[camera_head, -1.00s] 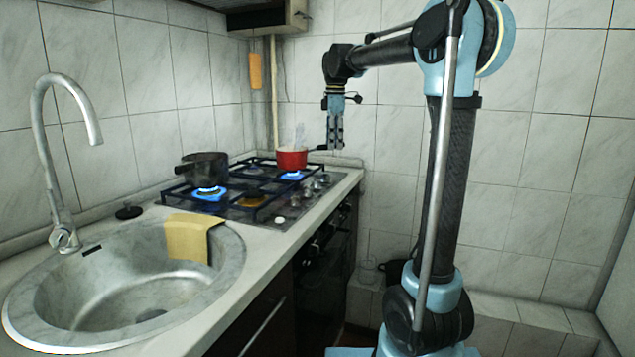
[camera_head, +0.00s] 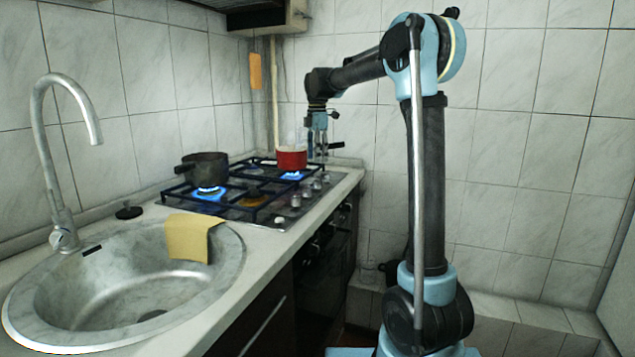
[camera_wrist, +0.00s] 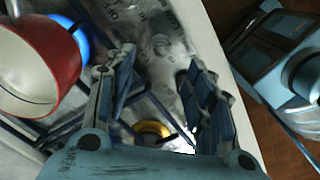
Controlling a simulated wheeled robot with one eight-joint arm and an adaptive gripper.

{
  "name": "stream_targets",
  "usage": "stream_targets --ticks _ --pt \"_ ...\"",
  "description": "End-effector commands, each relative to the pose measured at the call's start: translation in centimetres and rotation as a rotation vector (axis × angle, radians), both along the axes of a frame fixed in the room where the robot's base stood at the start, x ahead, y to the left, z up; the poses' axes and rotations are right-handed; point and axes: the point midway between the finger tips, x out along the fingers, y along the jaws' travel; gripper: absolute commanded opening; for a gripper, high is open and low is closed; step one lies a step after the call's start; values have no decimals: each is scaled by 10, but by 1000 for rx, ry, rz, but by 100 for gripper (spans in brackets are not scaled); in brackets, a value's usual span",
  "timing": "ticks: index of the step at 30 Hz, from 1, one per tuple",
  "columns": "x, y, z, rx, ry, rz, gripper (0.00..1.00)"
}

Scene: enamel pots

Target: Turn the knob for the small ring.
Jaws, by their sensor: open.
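The gas hob (camera_head: 238,218) is set in the counter, with several pale knobs (camera_head: 306,193) along its right edge. The knob for the small ring cannot be told apart. A brass-coloured burner cap (camera_head: 250,201) shows between the grates and also in the wrist view (camera_wrist: 152,129). My gripper (camera_head: 317,158) points down at the far right of the hob, beside the red pot (camera_head: 291,158) and above the far end of the knob row. In the wrist view my gripper (camera_wrist: 160,68) is open, its fingers apart over the marked steel panel (camera_wrist: 155,45), with nothing between them.
The red pot also shows close to my left finger in the wrist view (camera_wrist: 40,65); a blue flame (camera_head: 292,175) burns under it. A dark pot (camera_head: 205,170) stands over another blue flame (camera_head: 208,193). A yellow cloth (camera_head: 188,238) hangs over the sink rim (camera_head: 238,262). The tiled wall is close behind.

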Motion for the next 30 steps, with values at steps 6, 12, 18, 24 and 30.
stream_targets --ticks 6,12,18,24,30 --pt "0 0 -39 0 0 0 49" --pt "0 0 -72 0 0 -1 49" --pt "0 0 -92 0 0 -1 49" --pt "0 0 -98 0 0 -1 49" --pt "0 0 -98 0 0 -1 49"
